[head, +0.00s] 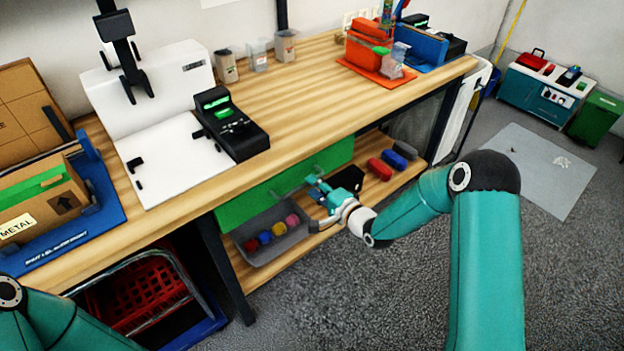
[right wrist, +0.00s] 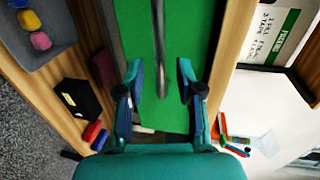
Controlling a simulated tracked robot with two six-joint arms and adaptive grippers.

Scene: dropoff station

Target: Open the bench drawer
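The bench drawer has a green front (head: 262,197) below the edge of the wooden bench top and looks shut. The green front (right wrist: 190,25) fills the middle of the right wrist view, with a thin grey bar handle (right wrist: 159,45) running along it. My right gripper (head: 318,188) is in front of the drawer, near the handle. In the right wrist view its two fingers (right wrist: 158,70) are spread, with the end of the handle between them; I see no contact. My left arm shows at the lower left, but its gripper is out of view.
Below the drawer, a grey bin (head: 268,250) with coloured balls and red cans (head: 380,169) sit on a lower shelf. A red crate (head: 140,296) stands under the bench at left. The bench top (head: 300,105) holds a black device (head: 232,125). Floor in front is clear.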

